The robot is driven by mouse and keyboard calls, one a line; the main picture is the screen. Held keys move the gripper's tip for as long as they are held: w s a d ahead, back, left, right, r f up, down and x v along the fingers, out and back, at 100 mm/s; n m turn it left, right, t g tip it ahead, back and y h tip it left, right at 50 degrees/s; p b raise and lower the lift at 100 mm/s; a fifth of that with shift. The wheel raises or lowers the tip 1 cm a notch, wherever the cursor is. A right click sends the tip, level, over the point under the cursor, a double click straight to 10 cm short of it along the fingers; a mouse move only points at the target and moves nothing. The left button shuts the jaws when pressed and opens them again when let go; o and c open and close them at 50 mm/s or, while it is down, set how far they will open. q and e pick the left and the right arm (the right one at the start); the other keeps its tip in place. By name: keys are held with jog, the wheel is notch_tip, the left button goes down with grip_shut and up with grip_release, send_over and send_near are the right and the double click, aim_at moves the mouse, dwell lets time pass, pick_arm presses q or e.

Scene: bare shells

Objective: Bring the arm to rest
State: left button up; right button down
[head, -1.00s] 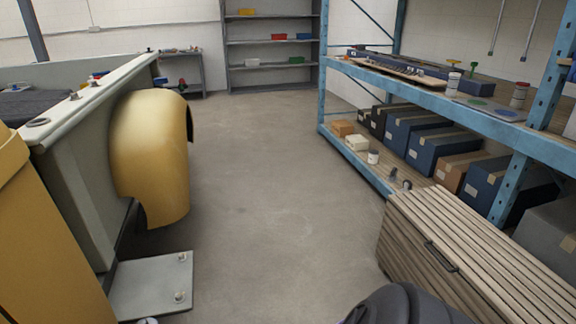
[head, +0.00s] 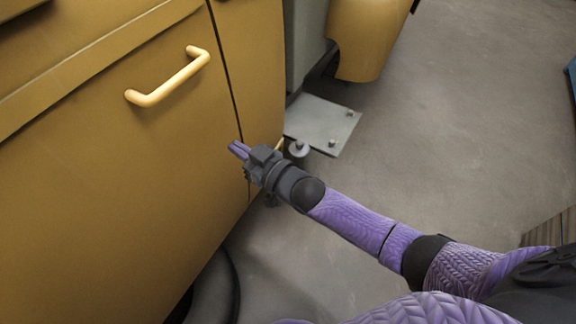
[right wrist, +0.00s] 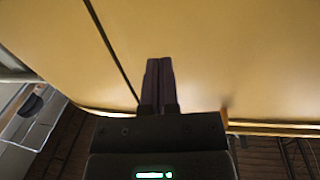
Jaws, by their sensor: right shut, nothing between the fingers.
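My right gripper (head: 238,149) reaches in from the lower right in the head view, on a purple arm with dark joints. Its fingers are together and hold nothing. They point toward the yellow cabinet front (head: 110,190), near the vertical seam between two panels. In the right wrist view the shut fingers (right wrist: 159,65) stand in front of the yellow panel (right wrist: 220,60), with the dark seam to their left. I cannot tell whether the fingertips touch the panel. My left gripper is not in view.
A cream bar handle (head: 168,77) sticks out from the cabinet, up and left of the gripper. A grey metal plate (head: 318,122) with bolts lies beyond the gripper near the floor. Open concrete floor (head: 450,120) spreads to the right.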

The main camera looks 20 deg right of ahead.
jog(key=w+d+p+v, duration=0.1)
jog(key=p+v, duration=0.1)
jog(key=v, duration=0.6)
jog(key=s+d+f+m+g+h, duration=0.1)
jog(key=s+d+f+g+h, duration=0.15)
jog(key=s+f, duration=0.4)
jog(key=s+d+f+m+g+h, duration=0.1)
jog(key=s+d+f+g+h, duration=0.15)
jog(key=f, duration=0.65)
jog(key=s+d+f+m+g+h, duration=0.1)
jog(key=s+d+f+g+h, duration=0.15)
jog(key=s+f, duration=0.35)
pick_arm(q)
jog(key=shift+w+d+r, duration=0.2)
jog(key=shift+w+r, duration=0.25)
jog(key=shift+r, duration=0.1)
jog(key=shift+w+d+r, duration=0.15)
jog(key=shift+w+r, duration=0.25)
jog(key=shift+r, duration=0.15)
pick_arm(e)
jog(key=s+f+g+h, duration=0.1)
jog(key=s+f+g, duration=0.2)
jog(key=s, duration=0.8)
jog(key=s+f+g+h, duration=0.1)
jog(key=s+f+g, duration=0.3)
jog(key=s, duration=0.7)
notch_tip(320, 180, down, 3)
jog(key=shift+s+r+m, duration=0.2)
jog(key=shift+s+m, duration=0.2)
